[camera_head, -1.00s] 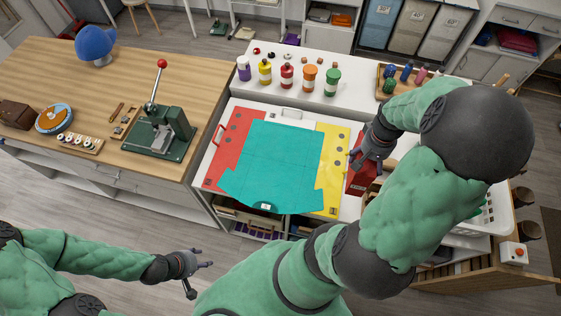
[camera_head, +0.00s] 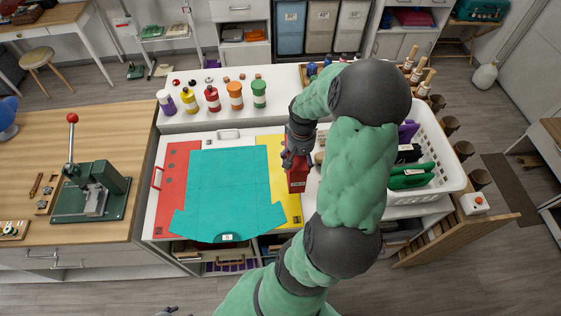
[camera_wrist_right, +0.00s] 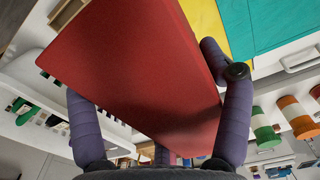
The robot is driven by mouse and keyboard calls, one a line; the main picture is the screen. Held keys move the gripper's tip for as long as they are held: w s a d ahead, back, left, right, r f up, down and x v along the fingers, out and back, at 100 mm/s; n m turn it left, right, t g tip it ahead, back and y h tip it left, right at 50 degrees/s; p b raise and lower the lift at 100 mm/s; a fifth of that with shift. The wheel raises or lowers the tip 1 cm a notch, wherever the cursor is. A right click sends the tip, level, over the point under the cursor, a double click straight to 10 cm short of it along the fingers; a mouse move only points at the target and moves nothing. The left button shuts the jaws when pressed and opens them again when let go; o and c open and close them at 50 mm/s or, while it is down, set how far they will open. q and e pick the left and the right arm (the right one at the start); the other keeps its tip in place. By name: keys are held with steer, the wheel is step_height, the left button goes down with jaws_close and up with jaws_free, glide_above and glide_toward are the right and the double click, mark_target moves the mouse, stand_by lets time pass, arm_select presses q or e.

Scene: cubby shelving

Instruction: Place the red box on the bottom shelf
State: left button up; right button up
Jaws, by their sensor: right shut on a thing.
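The red box (camera_head: 298,184) is held by my right gripper (camera_head: 297,160), near the right edge of the yellow panel on the white worktop. In the right wrist view the red box (camera_wrist_right: 145,75) fills the middle, between the two purple fingers of the right gripper (camera_wrist_right: 155,95). I cannot tell its exact height over the worktop. Open shelf compartments (camera_head: 232,266) show below the worktop's front edge, with some things inside. My own arm hides the lower part of the unit to the right. Only a tip of my left gripper (camera_head: 174,312) shows at the bottom edge.
A teal garment (camera_head: 225,190) lies over red and yellow panels on the worktop. Several bottles (camera_head: 235,96) stand on the raised back ledge. A white basket (camera_head: 445,165) stands right of my arm. A green press (camera_head: 92,190) stands on the wooden bench. Floor in front is clear.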

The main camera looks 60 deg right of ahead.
steer(key=w+d+f, duration=0.2)
steer(key=w+f, duration=0.5)
steer(key=f, duration=0.3)
steer(key=shift+w+d+b, duration=0.2)
steer(key=shift+w+b, duration=0.05)
steer(key=shift+b, duration=0.1)
steer(key=shift+f, duration=0.15)
steer(key=o, duration=0.9)
steer(key=shift+f, duration=0.15)
steer(key=o, duration=0.4)
